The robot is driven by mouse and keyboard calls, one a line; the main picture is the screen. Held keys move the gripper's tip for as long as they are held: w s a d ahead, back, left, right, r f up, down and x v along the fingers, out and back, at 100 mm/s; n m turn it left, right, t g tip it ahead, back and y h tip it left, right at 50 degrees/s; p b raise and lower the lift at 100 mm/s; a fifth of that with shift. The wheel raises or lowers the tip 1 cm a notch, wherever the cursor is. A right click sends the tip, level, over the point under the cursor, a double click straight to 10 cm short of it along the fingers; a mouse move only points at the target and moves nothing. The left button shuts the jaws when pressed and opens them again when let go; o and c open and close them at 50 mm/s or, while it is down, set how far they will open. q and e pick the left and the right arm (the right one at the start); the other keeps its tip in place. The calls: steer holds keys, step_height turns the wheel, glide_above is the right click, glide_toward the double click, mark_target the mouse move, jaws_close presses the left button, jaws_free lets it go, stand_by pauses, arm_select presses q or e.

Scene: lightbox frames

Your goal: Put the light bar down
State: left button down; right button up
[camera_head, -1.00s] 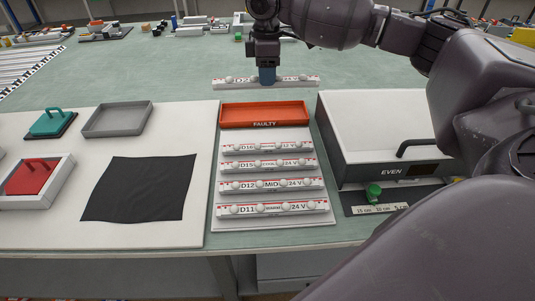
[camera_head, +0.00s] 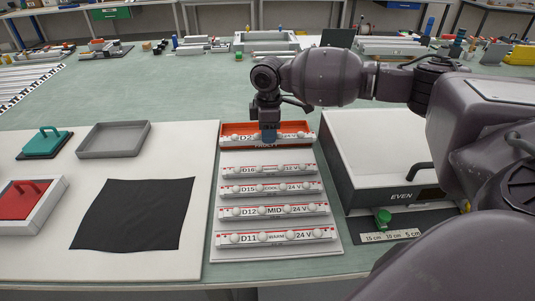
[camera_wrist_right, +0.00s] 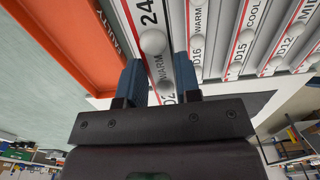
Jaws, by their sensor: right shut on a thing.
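My right gripper (camera_head: 269,135) is shut on a white light bar (camera_head: 297,136) with red trim, round lamps and a label starting "D2". The bar is level across the orange FAULTY tray (camera_head: 226,129) in the head view and partly covers its front label. The right wrist view shows the gripper (camera_wrist_right: 158,65) with a blue finger on each side of the bar (camera_wrist_right: 152,20), which reads "WARM" and "24". The tray (camera_wrist_right: 60,35) is to the left of it there. I cannot tell the height gap to the tray. My left gripper is not in view.
Several similar bars, including D16 (camera_head: 268,170) and D11 (camera_head: 275,237), lie in rows in front of the tray. A box marked EVEN (camera_head: 375,140) stands at right. A black cloth (camera_head: 135,213), grey tray (camera_head: 113,140) and teal-handled block (camera_head: 44,143) are at left.

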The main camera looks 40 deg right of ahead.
step_height(320, 180, down, 7)
steer(key=shift+f+b, duration=0.2)
steer(key=shift+b, duration=0.35)
steer(key=shift+r, duration=0.1)
steer(key=o, duration=0.7)
